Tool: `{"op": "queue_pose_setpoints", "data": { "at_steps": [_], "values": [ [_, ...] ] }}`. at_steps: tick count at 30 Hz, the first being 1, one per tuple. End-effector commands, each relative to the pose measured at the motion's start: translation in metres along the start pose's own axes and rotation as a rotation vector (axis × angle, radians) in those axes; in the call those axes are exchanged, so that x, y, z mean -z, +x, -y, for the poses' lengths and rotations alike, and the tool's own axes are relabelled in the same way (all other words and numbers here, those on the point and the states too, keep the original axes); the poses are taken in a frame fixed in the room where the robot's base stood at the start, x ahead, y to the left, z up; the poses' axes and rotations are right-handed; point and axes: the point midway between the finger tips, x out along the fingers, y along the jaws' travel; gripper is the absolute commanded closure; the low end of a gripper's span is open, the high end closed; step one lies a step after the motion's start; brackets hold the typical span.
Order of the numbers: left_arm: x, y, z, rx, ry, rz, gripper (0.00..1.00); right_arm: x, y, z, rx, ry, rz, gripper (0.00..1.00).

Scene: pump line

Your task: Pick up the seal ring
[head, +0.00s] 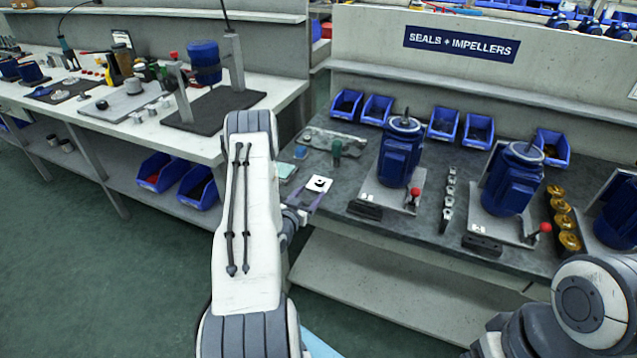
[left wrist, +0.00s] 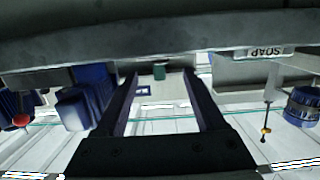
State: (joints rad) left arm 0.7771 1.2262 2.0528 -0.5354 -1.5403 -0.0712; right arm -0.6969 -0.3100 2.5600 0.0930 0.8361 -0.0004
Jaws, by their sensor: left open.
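The seal ring (head: 319,184) looks like a small dark ring on a white square card (head: 325,179) near the front left corner of the grey bench. My left gripper (head: 308,192) is open, with its two purplish fingers reaching towards the card from the front. The ring is just beyond the fingertips or between them; I cannot tell which, nor whether they touch. In the left wrist view the two fingers (left wrist: 162,75) stand wide apart with nothing gripped between them. I cannot make out the ring there. My right gripper is out of view.
A blue pump (head: 401,155) on a grey plate (head: 383,191) stands to the right, with a red-knobbed lever (head: 414,196). Blue bins (head: 378,109) line the back. A side bench (head: 200,140) is at left.

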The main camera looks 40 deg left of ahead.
Motion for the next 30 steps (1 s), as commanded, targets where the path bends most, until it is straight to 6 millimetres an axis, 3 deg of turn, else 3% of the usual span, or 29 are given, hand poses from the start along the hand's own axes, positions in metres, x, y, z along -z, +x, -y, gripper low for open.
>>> {"op": "queue_pose_setpoints", "data": {
  "at_steps": [12, 21, 27, 30],
  "values": [
    [0.002, 0.050, 0.001, -0.001, 0.001, 0.001, 0.29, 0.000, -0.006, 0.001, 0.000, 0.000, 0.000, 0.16],
    [0.002, 0.055, 0.001, 0.000, -0.001, 0.002, 0.29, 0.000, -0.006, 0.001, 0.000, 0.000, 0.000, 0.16],
    [0.002, 0.055, 0.001, 0.001, -0.001, 0.002, 1.00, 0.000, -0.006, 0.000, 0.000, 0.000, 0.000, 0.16],
    [0.002, 0.055, 0.002, 0.001, -0.001, 0.001, 1.00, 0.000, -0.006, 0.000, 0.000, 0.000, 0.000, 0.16]
  ]
}}
